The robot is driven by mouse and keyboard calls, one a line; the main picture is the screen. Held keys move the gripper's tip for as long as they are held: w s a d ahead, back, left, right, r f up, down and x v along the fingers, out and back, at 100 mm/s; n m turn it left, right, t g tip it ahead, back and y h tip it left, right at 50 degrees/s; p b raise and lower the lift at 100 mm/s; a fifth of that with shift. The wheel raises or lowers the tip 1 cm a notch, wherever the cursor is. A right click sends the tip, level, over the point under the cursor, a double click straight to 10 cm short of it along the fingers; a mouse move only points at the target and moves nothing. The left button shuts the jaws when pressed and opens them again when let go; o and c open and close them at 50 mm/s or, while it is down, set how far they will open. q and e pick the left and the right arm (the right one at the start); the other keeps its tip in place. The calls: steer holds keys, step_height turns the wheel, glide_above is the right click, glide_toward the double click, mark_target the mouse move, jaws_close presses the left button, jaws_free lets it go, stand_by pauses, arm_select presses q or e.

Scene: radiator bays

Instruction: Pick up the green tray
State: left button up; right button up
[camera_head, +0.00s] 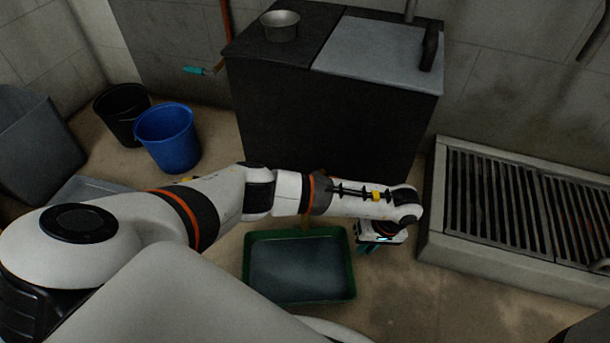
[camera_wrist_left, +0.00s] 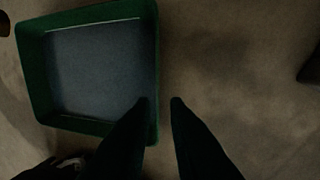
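The green tray (camera_head: 350,285) lies on the floor in front of the dark cabinet, with a grey-blue inside. My left arm reaches across behind it, and my left gripper (camera_head: 370,248) points down just past the tray's right rim at its far corner. In the left wrist view the tray (camera_wrist_left: 152,60) fills the upper left. The two dark fingers of my left gripper (camera_wrist_left: 160,102) are a little apart with nothing seen between them. One fingertip overlaps the tray's rim in the picture; I cannot tell whether it touches. My right gripper is not in view.
A dark cabinet (camera_head: 320,130) with a metal pot (camera_head: 280,27) on top stands behind my arm. A low grated trough (camera_head: 440,215) is at the right. A blue bucket (camera_head: 168,138) and a black bucket (camera_head: 120,112) stand at the left. The floor right of the tray is clear.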

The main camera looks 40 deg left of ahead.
mark_target(349, 266)
arm_select(q)
steer(key=b+x, duration=0.4)
steer(key=x, duration=0.2)
steer(key=shift+s+f, duration=0.1)
steer(key=shift+f, duration=0.2)
steer(key=b+x, duration=0.5)
steer(key=shift+a, duration=0.15)
steer(key=shift+r, duration=0.1)
jaws_close()
stand_by(0.6)
steer(key=shift+r+p, duration=0.15)
steer(key=shift+p, duration=0.15)
